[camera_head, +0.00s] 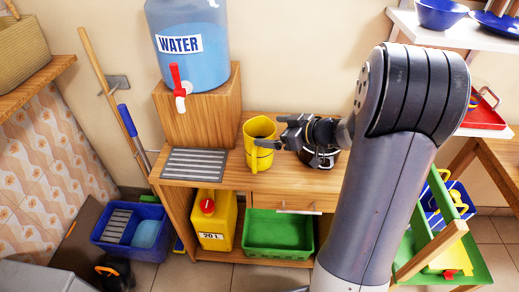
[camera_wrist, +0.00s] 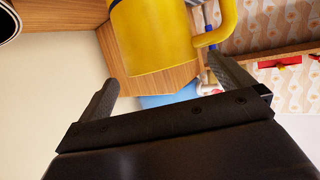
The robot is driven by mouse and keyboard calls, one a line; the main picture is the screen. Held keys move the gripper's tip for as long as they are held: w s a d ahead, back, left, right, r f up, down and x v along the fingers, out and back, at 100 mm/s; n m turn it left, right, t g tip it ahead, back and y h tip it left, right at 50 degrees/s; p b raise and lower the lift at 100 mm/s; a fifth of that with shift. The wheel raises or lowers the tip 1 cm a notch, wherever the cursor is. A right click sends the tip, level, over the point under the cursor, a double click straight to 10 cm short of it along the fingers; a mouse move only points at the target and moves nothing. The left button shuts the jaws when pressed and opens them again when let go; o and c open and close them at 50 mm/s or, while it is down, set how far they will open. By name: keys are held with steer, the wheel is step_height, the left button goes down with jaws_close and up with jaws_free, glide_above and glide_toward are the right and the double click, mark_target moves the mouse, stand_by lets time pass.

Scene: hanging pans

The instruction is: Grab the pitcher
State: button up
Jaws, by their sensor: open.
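The yellow pitcher (camera_head: 258,158) stands upright on the wooden counter, to the right of a slotted metal drain plate. My gripper (camera_head: 272,131) is open and empty, reaching in from the right with its fingers toward the pitcher. One finger overlaps the pitcher's right side in the head view; I cannot tell whether it touches. In the wrist view the pitcher (camera_wrist: 160,35) is ahead of the open gripper (camera_wrist: 162,72), with its handle to the right near the right finger.
A blue water dispenser (camera_head: 190,65) with a red tap stands on a wooden block (camera_head: 215,110) at back left. The drain plate (camera_head: 194,163) lies left of the pitcher. A dark pot (camera_head: 320,160) stands right, partly under my gripper. A green crate (camera_head: 278,235) is below.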

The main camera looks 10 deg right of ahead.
mark_target(248, 128)
steer(key=p+x, duration=0.1)
steer(key=x, duration=0.4)
steer(key=shift+a, duration=0.1)
steer(key=c, duration=1.2)
steer(key=shift+r, duration=0.1)
steer(key=shift+c, duration=0.4)
steer(key=shift+r, duration=0.15)
